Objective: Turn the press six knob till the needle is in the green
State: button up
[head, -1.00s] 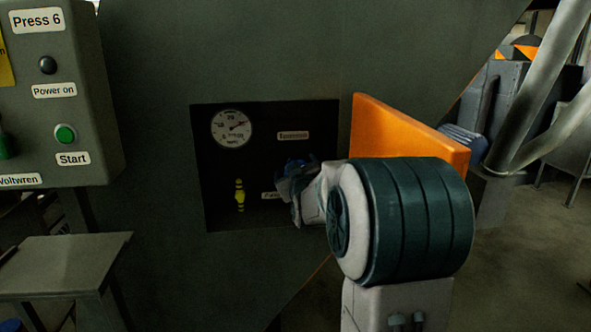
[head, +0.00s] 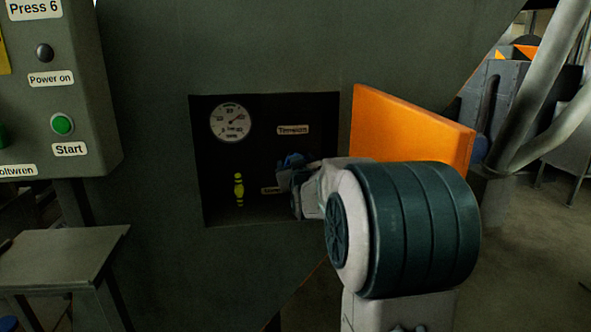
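A round white pressure gauge (head: 231,122) is on the dark recessed panel (head: 215,165) of press six. Its thin needle appears to point to the upper right; I cannot make out a green zone at this size. A small blue knob (head: 292,160) shows at the right of the panel, below a label. My gripper (head: 287,178) is at the knob, seen from behind and side-on. Its fingers and the rest of the knob are mostly hidden by my wrist, so I cannot tell whether it is shut on the knob.
A yellow-green fitting (head: 239,190) stands in the recess, left of my gripper. An orange plate (head: 412,128) juts out just behind my arm. The Press 6 control box (head: 95,110) and a small table (head: 60,262) are at left.

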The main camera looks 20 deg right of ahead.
jog(key=m+b, duration=0.1)
jog(key=m, duration=0.1)
jog(key=shift+f+m+b, duration=0.15)
jog(key=shift+m+b, duration=0.15)
jog(key=shift+b, duration=0.05)
jog(key=shift+d+m+b, duration=0.1)
jog(key=shift+m+b, duration=0.75)
jog(key=shift+m, duration=0.85)
jog(key=o, duration=1)
jog(key=p+v, duration=0.1)
jog(key=v, duration=1.2)
jog(key=shift+s+r, duration=0.2)
jog(key=shift+s, duration=0.2)
